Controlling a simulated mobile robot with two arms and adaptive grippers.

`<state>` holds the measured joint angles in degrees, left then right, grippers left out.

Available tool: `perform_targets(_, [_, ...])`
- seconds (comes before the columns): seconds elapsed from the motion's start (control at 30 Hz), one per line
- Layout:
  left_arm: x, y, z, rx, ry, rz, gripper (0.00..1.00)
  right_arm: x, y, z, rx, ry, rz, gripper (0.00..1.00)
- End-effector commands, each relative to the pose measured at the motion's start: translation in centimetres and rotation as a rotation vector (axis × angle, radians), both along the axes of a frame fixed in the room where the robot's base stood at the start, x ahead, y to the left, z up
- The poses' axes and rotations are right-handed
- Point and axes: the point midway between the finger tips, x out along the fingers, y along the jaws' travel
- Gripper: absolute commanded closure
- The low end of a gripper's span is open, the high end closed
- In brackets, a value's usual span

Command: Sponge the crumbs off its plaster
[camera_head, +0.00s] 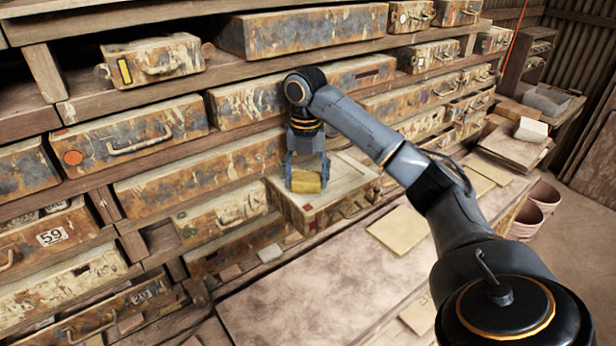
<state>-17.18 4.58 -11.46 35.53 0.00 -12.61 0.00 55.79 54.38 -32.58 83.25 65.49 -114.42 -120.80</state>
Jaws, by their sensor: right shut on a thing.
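My right gripper (306,176) is shut on a yellow sponge (306,183). It points down over the near left part of a pale plaster top (346,178). That top belongs to a rusty box (322,217) that juts out from the shelves. The sponge is at or just above the plaster; I cannot tell whether it touches. Crumbs are too small to make out, and the gripper and sponge hide part of the surface. My left gripper is not in view.
Shelves of rusty metal cases with handles (128,136) fill the wall behind and to the left. A stained worktop (300,300) lies below, with a tan sheet (398,229) on it. Terracotta pots (543,196) and a grey tray (547,99) stand at the right.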

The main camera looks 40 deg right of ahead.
Motion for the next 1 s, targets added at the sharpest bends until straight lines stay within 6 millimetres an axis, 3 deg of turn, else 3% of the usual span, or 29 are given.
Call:
perform_targets(0.5, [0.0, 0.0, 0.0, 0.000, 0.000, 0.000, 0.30, 0.1, -0.2, 5.3, -0.003, -0.007, -0.002, 0.60])
perform_targets(1.0, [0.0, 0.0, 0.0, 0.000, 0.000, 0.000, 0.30, 0.1, -0.1, 6.2, -0.002, -0.005, -0.002, 0.60])
